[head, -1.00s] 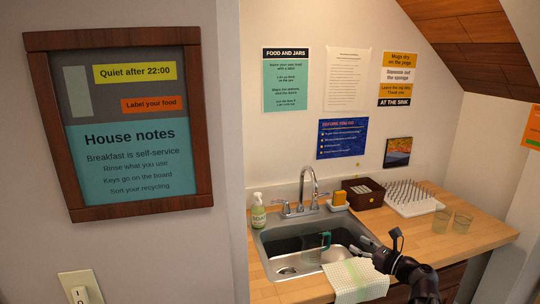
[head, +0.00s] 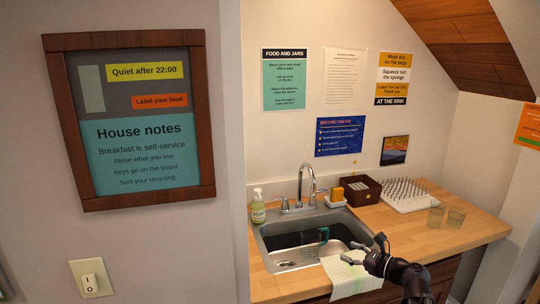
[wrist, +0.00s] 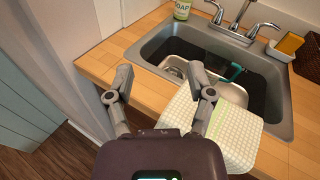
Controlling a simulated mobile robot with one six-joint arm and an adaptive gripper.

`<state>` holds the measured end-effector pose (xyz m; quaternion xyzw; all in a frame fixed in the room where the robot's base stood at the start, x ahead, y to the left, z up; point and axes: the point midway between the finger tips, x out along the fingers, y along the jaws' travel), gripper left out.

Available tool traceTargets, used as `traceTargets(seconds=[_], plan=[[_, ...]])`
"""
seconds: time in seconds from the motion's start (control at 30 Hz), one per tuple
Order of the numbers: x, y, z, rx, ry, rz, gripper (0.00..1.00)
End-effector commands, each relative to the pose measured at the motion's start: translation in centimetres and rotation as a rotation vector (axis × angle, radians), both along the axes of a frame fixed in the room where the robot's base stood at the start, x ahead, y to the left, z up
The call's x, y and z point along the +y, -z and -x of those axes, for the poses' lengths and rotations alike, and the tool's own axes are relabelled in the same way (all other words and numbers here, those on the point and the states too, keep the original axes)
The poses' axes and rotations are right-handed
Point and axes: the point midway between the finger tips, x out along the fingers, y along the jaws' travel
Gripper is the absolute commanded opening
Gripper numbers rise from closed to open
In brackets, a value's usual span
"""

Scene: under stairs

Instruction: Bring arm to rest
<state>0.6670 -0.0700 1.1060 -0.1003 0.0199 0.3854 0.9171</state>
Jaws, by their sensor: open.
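My gripper (head: 352,254) is at the front edge of the sink counter, above a checked cloth with a green stripe (head: 349,279). In the wrist view my gripper (wrist: 160,84) has its two fingers spread wide with nothing between them. The cloth (wrist: 205,128) hangs over the front rim of the sink, under the right finger. My dark arm reaches in from the lower right of the head view.
A wall (head: 225,150) is close on the left.

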Motion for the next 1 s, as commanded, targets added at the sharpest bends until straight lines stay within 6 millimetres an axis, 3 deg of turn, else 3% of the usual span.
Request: traceTargets(seconds=[0.27, 0.47, 0.7, 1.0], plan=[[3.0, 2.8, 1.0, -0.050, -0.119, 0.255, 0.69], [5.9, 6.3, 2.7, -0.122, -0.302, 0.562, 0.69], [8.4, 10.8, 5.6, -0.240, -0.618, 0.958, 0.69], [8.9, 14.8, 9.4, -0.389, -1.095, 1.360, 0.69]])
